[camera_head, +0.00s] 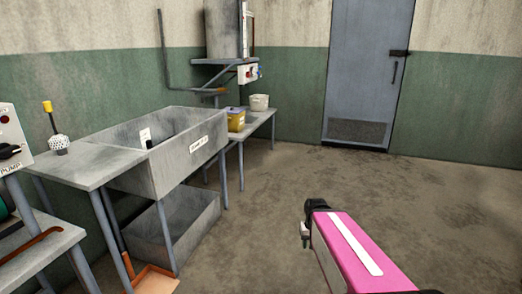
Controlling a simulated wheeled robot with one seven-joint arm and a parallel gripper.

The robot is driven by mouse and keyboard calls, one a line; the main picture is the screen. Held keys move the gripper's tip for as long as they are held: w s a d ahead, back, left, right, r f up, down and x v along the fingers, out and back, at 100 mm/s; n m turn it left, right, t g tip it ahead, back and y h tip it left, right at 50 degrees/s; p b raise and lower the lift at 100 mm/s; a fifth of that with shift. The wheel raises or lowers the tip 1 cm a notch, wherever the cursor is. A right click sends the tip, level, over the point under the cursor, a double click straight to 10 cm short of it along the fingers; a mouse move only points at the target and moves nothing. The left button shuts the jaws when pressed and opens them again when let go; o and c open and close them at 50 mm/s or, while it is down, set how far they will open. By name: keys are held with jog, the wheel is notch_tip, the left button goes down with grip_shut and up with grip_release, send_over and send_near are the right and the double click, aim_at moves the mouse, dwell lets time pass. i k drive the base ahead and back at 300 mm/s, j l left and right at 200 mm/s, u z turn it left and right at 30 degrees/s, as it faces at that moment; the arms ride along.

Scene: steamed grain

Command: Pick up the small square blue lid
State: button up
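A small yellow container (237,122) stands on the low side table past the sink, far from me. A thin bluish-grey top (236,110) shows on it; it may be the square blue lid, but it is too small to be sure. No other blue lid is clear to me. My pink arm part with a white stripe reaches in at the lower right, over bare floor and well apart from the container. Dark parts show at its far end, but I cannot make out gripper fingers there.
A grey sink (185,160) stands at the left, with a metal bin (180,235) below. A white pot (259,102) stands beside the yellow container on the side table (262,117). An orange-brown tray (155,279) lies low at the front left. The middle floor is clear up to the door (368,70).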

aim_at(232, 109)
jog(key=i, duration=1.9)
